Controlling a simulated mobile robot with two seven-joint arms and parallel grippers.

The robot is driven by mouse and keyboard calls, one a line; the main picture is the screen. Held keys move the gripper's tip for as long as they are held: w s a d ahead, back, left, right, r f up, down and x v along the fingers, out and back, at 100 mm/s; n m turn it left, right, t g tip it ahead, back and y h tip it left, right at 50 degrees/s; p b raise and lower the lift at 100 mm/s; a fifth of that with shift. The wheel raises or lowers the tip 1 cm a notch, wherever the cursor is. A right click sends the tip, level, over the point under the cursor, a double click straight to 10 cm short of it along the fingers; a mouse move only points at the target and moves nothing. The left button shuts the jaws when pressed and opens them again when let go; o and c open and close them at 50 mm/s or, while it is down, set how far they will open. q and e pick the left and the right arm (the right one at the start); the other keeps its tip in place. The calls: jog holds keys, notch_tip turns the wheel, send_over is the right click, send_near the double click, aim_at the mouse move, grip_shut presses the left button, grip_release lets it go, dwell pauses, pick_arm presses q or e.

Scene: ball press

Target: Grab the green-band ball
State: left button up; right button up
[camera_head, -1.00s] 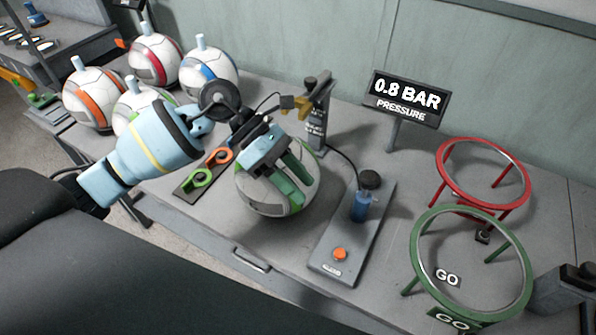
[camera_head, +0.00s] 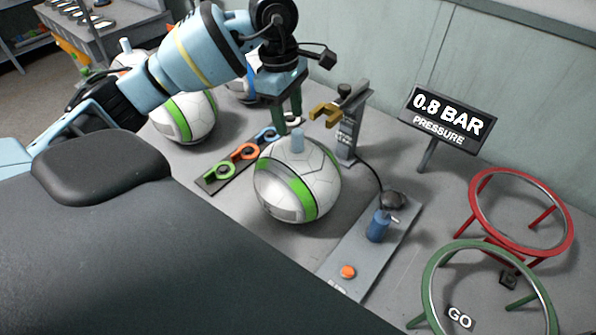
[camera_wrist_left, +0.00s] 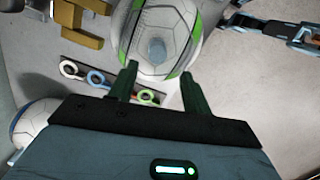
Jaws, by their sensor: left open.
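The white ball with a green band (camera_head: 314,193) rests on the table, its pale blue plug (camera_head: 297,139) on top. Another green-band ball (camera_head: 188,117) stands behind it to the left. My left gripper (camera_head: 287,118) is open and empty, its green fingers pointing down just above and behind the near ball's top. In the left wrist view, the fingers (camera_wrist_left: 157,82) are spread at the ball's (camera_wrist_left: 160,25) near side, with the plug (camera_wrist_left: 157,50) ahead between them. I cannot tell whether they touch the ball. My right gripper is not identifiable in either view.
A yellow fork on a grey post (camera_head: 347,137) stands close behind the ball. A strip with coloured rings (camera_head: 232,162) lies left. A plate with a blue pump (camera_head: 378,226) and orange button lies right, before the red stand (camera_head: 563,240) and green stand (camera_head: 430,280). The pressure sign reads 0.8 BAR.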

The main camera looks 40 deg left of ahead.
aim_at(297, 131)
pick_arm(q)
jog(key=shift+w+f, duration=0.2)
jog(key=shift+f, duration=0.2)
jog(key=shift+w+d+f+p, duration=0.1)
jog(key=shift+d+f, duration=0.15)
jog(key=shift+f, duration=0.55)
jog(key=shift+w+d+f+p, duration=0.15)
jog(key=shift+d+f, duration=0.15)
jog(key=shift+f, duration=0.55)
jog(key=shift+s+d+f+p, duration=0.1)
jog(key=shift+d+f, duration=0.15)
jog(key=shift+f, duration=0.55)
jog(key=shift+c, duration=0.2)
grip_shut()
jog(key=shift+w, duration=0.1)
